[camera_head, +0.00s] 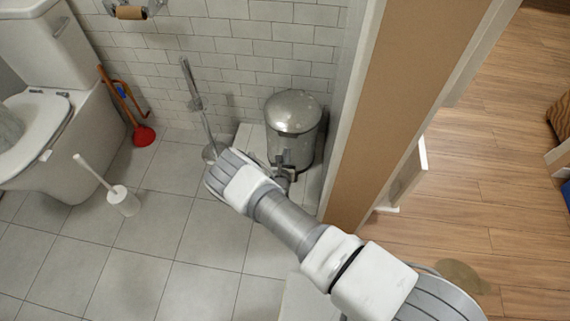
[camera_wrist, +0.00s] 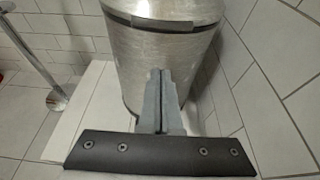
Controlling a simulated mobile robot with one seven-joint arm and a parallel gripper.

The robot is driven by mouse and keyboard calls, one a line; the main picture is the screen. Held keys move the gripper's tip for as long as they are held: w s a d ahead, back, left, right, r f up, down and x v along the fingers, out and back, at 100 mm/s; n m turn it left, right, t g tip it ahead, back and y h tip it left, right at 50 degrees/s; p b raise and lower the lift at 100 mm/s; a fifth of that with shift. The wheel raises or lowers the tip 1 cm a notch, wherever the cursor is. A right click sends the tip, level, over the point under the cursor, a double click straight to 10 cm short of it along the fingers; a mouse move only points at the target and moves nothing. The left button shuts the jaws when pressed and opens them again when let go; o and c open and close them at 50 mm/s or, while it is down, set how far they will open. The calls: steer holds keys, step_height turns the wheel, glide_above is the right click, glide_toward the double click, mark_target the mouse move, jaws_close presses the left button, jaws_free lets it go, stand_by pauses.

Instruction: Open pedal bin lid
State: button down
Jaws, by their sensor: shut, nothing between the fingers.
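The metal pedal bin (camera_head: 293,120) stands upright in the corner by the tiled wall, with its domed lid (camera_head: 293,108) down. In the wrist view the bin's silver body (camera_wrist: 135,62) fills the upper middle, with a dark band and tab (camera_wrist: 163,25) near its top edge. My gripper (camera_head: 281,163) is in front of the bin, at its lower front side. In the wrist view the fingers (camera_wrist: 159,75) are together and empty, pointing at the bin body just below the tab. I cannot tell whether they touch it. The pedal is hidden.
A toilet (camera_head: 40,110) stands at the left, with a red plunger (camera_head: 143,135) and a white toilet brush (camera_head: 122,200) beside it. A metal stand (camera_head: 197,105) is left of the bin. A door frame (camera_head: 385,110) is close on the right. The tiled floor is clear in front.

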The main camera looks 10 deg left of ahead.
steer(key=shift+f+b+x, duration=0.25)
steer(key=shift+b+x, duration=0.2)
steer(key=shift+x, duration=0.8)
step_height(320, 180, up, 2)
steer(key=shift+w+r, duration=0.15)
steer(key=shift+r, duration=1.1)
